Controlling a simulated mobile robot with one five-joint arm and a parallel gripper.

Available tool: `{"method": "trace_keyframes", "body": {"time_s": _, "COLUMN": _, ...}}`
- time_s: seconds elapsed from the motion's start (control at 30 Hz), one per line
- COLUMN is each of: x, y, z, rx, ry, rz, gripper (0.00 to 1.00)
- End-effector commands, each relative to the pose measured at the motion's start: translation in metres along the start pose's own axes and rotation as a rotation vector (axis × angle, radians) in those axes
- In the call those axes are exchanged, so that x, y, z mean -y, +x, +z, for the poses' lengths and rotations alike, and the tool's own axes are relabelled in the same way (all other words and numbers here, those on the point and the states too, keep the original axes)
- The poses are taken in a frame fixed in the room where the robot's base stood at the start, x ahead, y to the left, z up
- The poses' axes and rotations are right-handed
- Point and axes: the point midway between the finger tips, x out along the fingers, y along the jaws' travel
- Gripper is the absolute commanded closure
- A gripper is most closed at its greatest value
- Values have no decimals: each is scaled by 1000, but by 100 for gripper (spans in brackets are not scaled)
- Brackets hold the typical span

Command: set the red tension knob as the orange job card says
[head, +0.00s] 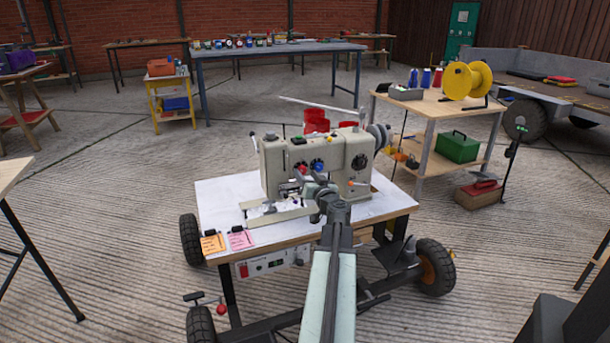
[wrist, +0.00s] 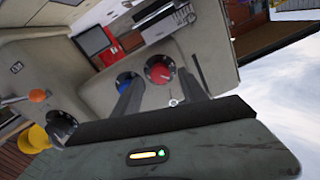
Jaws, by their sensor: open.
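The red tension knob (head: 301,171) is on the front of a beige sewing machine (head: 279,163), beside a blue knob (head: 317,164). In the wrist view the red knob (wrist: 160,72) shows between my fingertips, with the blue knob (wrist: 125,81) by the left finger. My gripper (wrist: 157,82) is open, and I cannot tell whether a finger touches either knob. In the head view my gripper (head: 314,184) is close in front of the machine, partly hidden by my arm. The orange job card (head: 213,244) lies at the table's front left corner; its writing is too small to read.
A pink card (head: 241,239) lies beside the orange one. The sewing table (head: 225,195) stands on a wheeled frame. A workbench (head: 430,107) with a yellow reel (head: 460,80) and green box (head: 458,147) is behind right. Open floor lies left.

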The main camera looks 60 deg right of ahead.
Motion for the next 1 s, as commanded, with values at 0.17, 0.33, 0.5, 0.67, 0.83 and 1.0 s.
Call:
{"method": "trace_keyframes", "body": {"time_s": 0.17, "x": 0, "y": 22, "z": 0, "rx": 1, "ry": 0, "rz": -1, "gripper": 50}}
{"method": "trace_keyframes", "body": {"time_s": 0.33, "x": 0, "y": 21, "z": 0, "rx": 0, "ry": 0, "rz": -1, "gripper": 50}}
{"method": "trace_keyframes", "body": {"time_s": 0.5, "x": 0, "y": 20, "z": 0, "rx": 0, "ry": 0, "rz": 0, "gripper": 89}}
{"method": "trace_keyframes", "body": {"time_s": 0.67, "x": 0, "y": 20, "z": 0, "rx": 0, "ry": 1, "rz": 0, "gripper": 100}}
{"method": "trace_keyframes", "body": {"time_s": 0.83, "x": 0, "y": 20, "z": 0, "rx": 0, "ry": 19, "rz": 0, "gripper": 100}}
{"method": "trace_keyframes", "body": {"time_s": 1.0, "x": 0, "y": 20, "z": 0, "rx": 0, "ry": 86, "rz": 0, "gripper": 100}}
